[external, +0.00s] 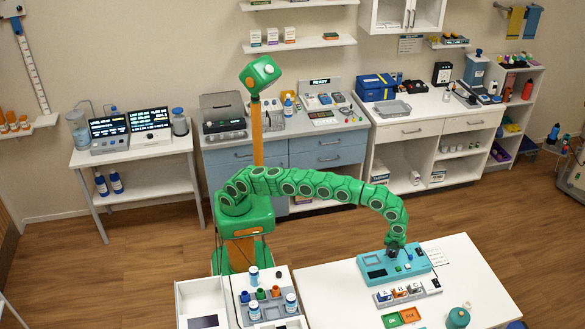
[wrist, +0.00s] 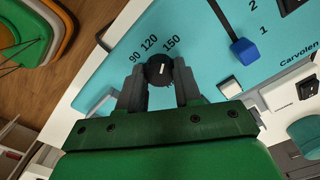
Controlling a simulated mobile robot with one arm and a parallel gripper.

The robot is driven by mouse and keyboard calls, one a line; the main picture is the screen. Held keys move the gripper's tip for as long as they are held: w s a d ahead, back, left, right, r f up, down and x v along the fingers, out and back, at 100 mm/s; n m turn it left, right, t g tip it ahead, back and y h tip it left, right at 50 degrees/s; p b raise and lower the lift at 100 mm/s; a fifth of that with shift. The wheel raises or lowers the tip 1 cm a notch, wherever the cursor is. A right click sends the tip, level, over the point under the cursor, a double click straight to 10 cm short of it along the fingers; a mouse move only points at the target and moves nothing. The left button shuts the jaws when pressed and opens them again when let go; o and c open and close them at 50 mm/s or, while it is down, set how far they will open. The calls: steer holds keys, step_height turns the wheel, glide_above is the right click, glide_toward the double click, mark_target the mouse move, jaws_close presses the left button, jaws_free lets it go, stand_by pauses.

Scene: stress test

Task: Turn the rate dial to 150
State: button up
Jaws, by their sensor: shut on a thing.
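The rate dial (wrist: 160,70) is a small round black knob with a white mark, on a teal panel (wrist: 190,18). The printed numbers 90, 120 and 150 curve around its far side. The mark is too small for me to read its setting surely. My gripper (wrist: 160,84) is shut on the dial, with one dark finger on each side of it. In the external view my gripper (external: 393,250) reaches down onto the teal device (external: 375,274) on the white table and hides the dial.
A blue knob (wrist: 245,51) beside the numbers 1 and 2 sits right of the dial. A strip of lettered switches (external: 408,291), green and orange pads (external: 409,314) and a teal round object (external: 458,317) lie in front of the device. A partitioned tray (external: 268,310) stands left.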

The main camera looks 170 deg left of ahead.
mark_target(392, 253)
steer(key=shift+m, duration=0.8)
steer(key=o, duration=1)
steer(key=shift+r, duration=0.1)
step_height(392, 253, up, 7)
steer(key=shift+f, duration=0.1)
steer(key=shift+r, duration=0.45)
